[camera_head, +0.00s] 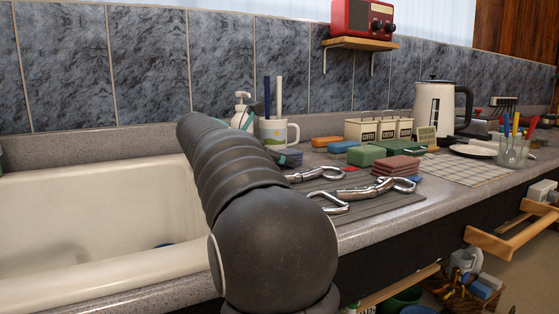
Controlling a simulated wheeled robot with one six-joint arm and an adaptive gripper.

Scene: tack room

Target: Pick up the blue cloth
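A small folded blue-grey stack (289,157), which looks like the blue cloth, lies on the counter just right of my arm and in front of the white mug. My arm hides part of its left side. Another small blue piece (415,179) shows at the right edge of a red-brown folded stack (397,166); I cannot tell whether it is cloth. My dark ribbed arm fills the middle foreground. My gripper is not visible, so its state and any hold are hidden.
Shiny metal tools (351,194) lie on the dark ribbed mat. A mug (277,133), a green box (367,155), canisters (378,130) and a kettle (437,104) stand behind. A white sink (90,205) is at left. An open drawer (512,236) juts out at right.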

